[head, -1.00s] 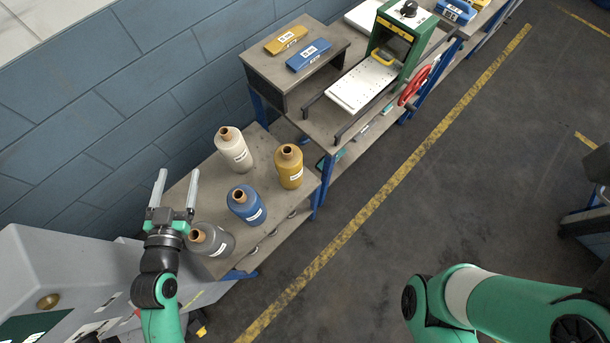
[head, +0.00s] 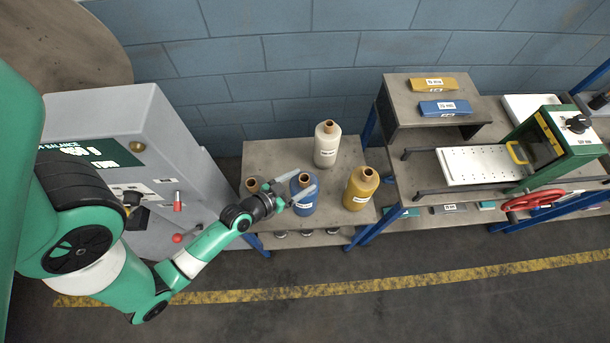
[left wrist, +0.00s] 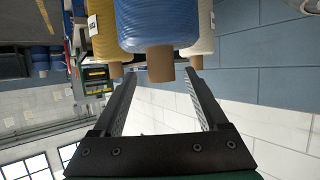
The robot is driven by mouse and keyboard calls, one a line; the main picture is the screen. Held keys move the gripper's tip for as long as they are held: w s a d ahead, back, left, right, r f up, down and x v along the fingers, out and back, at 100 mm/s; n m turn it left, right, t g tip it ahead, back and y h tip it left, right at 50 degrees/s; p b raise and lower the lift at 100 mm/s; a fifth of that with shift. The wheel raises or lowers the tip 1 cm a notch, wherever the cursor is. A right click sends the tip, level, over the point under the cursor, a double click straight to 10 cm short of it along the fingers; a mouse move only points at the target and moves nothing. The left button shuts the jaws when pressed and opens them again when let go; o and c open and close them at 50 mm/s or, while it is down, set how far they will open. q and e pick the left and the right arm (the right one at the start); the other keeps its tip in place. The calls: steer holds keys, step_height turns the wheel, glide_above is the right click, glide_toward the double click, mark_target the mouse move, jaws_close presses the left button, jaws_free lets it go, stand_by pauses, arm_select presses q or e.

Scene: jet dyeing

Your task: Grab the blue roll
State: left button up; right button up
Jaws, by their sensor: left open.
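The blue roll (head: 304,205) stands upright on the small table, with a brown core on top and a white label. My left gripper (head: 303,181) comes from the left, open, with its fingers near the top of the roll and partly covering it. In the left wrist view the picture is upside down; the blue roll (left wrist: 160,22) is centred and its brown core lies between the open fingertips (left wrist: 160,74) in the picture. I cannot tell whether the fingers touch it. My right gripper is not in view.
A grey roll (head: 250,187) stands close left, partly hidden by my gripper. A white roll (head: 327,150) stands behind and a yellow roll (head: 359,190) to the right. The grey machine (head: 150,130) is left of the table (head: 270,153); a bench with a green press (head: 545,150) is right.

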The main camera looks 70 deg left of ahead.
mark_target(308, 176)
arm_select(q)
steer(key=x, duration=0.5)
steer(key=shift+a, duration=0.15)
jaws_close()
stand_by(1.2)
